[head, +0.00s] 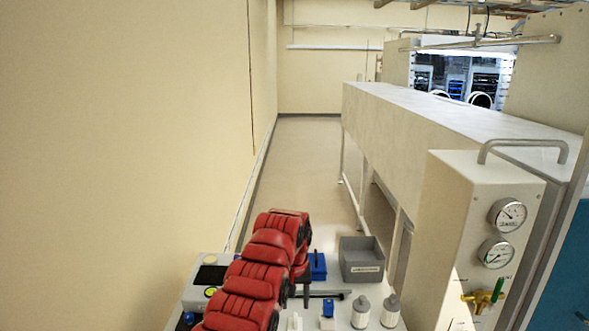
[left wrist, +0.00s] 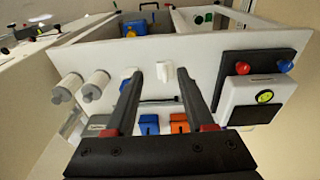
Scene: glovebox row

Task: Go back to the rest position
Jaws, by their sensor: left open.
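My left arm (head: 262,265) is red and reaches in from the bottom of the head view, over a white work surface (head: 340,325). My left gripper shows in the left wrist view (left wrist: 159,76), with two dark fingers spread apart and nothing between them. It points over the white surface. Beyond its fingers are two small white pieces, and a blue block (left wrist: 149,125) and an orange block (left wrist: 179,123) show between the finger bases. In the head view the arm hides most of this gripper. My right gripper is not in view.
A grey bin (head: 362,262), a blue box (head: 318,266) and two white bottles (head: 361,313) stand right of the arm. A white device (left wrist: 258,98) lies beside the blocks. A gauge panel (head: 470,230) rises at the right, a wall at the left. The aisle floor (head: 300,165) is clear.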

